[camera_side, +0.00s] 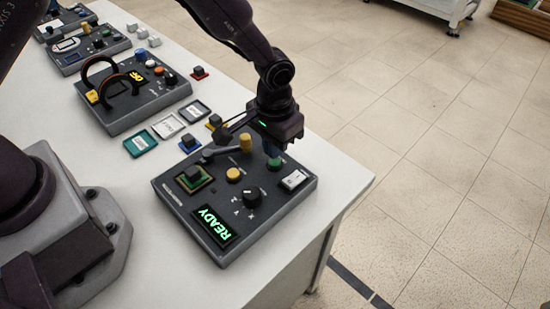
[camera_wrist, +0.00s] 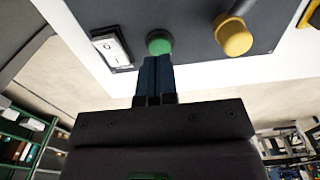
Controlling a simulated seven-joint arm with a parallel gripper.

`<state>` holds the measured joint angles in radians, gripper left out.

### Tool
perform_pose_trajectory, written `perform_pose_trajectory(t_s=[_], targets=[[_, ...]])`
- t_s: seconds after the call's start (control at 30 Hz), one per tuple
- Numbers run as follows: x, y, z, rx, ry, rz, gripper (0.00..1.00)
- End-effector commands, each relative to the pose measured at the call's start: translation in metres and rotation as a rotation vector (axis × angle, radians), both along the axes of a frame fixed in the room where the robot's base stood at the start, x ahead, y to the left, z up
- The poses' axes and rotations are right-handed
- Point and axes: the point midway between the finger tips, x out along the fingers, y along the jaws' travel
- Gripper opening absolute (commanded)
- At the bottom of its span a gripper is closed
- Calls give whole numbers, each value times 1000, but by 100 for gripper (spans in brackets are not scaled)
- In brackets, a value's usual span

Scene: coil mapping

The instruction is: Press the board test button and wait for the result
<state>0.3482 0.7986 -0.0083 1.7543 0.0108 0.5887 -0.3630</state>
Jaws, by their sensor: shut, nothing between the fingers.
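The test board (camera_side: 262,218) is a dark grey box near the table's right end. Its display (camera_side: 216,226) reads READY in green. A green button (camera_side: 274,163) sits at its far right side and shows in the wrist view (camera_wrist: 159,43). My gripper (camera_side: 273,152) is shut and empty, with its blue fingertips right at the green button; in the wrist view the tips (camera_wrist: 156,60) overlap its lower edge. I cannot tell whether they touch it. A white rocker switch (camera_side: 294,179), a black knob (camera_side: 251,196) and yellow knobs (camera_side: 233,174) are on the same board.
A socket with a dark chip (camera_side: 193,175) is on the board's left. Green, white and dark trays (camera_side: 140,143) lie behind it. Another grey box (camera_side: 132,95) with cable loops stands farther back. The table edge is close on the right.

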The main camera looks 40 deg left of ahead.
Motion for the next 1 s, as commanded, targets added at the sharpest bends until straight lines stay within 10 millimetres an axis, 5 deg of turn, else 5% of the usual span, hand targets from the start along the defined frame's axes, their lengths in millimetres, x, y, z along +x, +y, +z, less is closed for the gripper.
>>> perform_pose_trajectory(t_s=[1.0], targets=[[0, 0, -14, 0, 0, 0, 0]])
